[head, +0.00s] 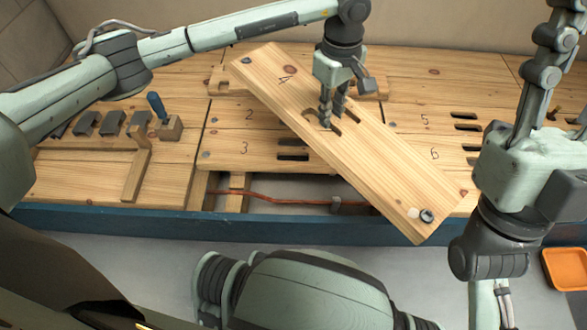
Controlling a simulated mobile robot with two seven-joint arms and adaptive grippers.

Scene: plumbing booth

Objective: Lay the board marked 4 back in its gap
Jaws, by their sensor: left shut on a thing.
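The board marked 4 (385,165) is a long pale wooden plank with a hand slot, a knot and a dark round fitting at its near right end. My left gripper (333,118) points down with its fingers at the slot and is shut on the board. The board lies diagonally across the picture, above the floor boards. The open gap (270,188) shows in front of the board marked 3 (250,150); board 4 hides its right part. My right gripper (550,65) is close to the camera at the right, pointing up, its fingertips cut off by the frame edge.
A reddish pipe (280,200) runs inside the gap. Boards marked 2 (248,116), 5 (425,119) and 6 (436,154) lie flat. A blue-handled tool (157,107) and dark blocks (112,123) are at the left. An orange tray (565,268) is at the lower right.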

